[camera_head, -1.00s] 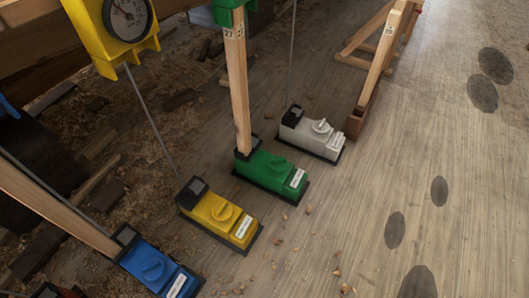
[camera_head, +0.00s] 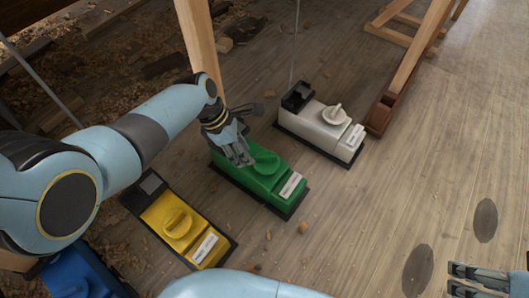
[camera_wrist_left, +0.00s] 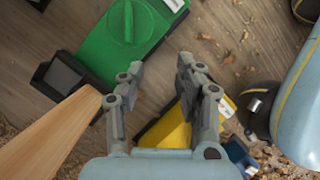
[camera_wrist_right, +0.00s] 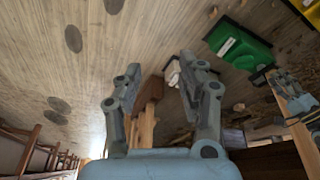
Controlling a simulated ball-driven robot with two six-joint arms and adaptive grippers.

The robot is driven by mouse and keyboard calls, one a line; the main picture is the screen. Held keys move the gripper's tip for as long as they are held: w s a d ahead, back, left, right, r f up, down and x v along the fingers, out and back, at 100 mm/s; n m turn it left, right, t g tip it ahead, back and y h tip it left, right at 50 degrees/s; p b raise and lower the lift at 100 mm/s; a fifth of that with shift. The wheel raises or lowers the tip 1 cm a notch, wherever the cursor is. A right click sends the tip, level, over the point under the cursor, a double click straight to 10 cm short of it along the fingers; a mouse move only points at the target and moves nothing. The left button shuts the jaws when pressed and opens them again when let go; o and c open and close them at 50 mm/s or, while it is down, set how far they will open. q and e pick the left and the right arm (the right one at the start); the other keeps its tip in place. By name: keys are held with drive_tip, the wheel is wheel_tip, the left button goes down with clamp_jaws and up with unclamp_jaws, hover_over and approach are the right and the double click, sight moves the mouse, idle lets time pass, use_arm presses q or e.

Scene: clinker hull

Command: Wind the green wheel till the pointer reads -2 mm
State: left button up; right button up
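The green wheel (camera_head: 265,162) is a round knob with a raised bar, on top of a green box (camera_head: 288,203) on the floor. It also shows in the left wrist view (camera_wrist_left: 129,22). My left gripper (camera_head: 244,157) is above the green box, close beside the wheel in the head view. In the left wrist view its fingers (camera_wrist_left: 160,68) are apart with nothing between them, and the wheel lies beyond the fingertips. My right gripper (camera_head: 453,281) is at the lower right, away from the boxes; its fingers (camera_wrist_right: 160,75) are apart and empty. No pointer or dial is in view now.
A yellow box (camera_head: 189,228) and a white box (camera_head: 322,131), each with a similar knob, flank the green one. A blue box (camera_head: 75,275) is at the lower left. A wooden post (camera_head: 201,45) rises behind the green box.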

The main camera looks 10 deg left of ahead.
use_arm(q)
drive_tip(key=b, duration=0.2)
approach(266, 156)
drive_tip(key=shift+t, duration=0.3)
drive_tip(key=b+x, duration=0.4)
drive_tip(key=x, duration=0.1)
drive_tip(key=shift+s+f, duration=0.15)
drive_tip(key=shift+s, duration=0.25)
drive_tip(key=shift+d+f+b, duration=0.15)
drive_tip(key=shift+f+b, duration=0.2)
drive_tip(key=shift+b, duration=0.15)
drive_tip(key=shift+d+f+b, duration=0.15)
drive_tip(key=shift+f+b, duration=0.15)
drive_tip(key=shift+f, duration=0.05)
drive_tip(key=shift+w+d+f+b, duration=0.15)
drive_tip(key=shift+d+f+b, duration=0.15)
drive_tip(key=shift+f+b, duration=0.3)
drive_tip(key=shift+w+d+f, duration=0.1)
drive_tip(key=shift+d+f, duration=0.05)
drive_tip(key=shift+f, duration=0.3)
drive_tip(key=shift+w+d+f+b, duration=0.1)
drive_tip(key=shift+f+b, duration=0.05)
drive_tip(key=shift+b, duration=0.25)
use_arm(e)
wheel_tip(266, 156, down, 10)
drive_tip(key=a+t, duration=0.1)
drive_tip(key=t, duration=0.7)
drive_tip(key=shift+f+t+y, duration=0.15)
drive_tip(key=shift+t+y, duration=0.15)
drive_tip(key=shift+t, duration=0.1)
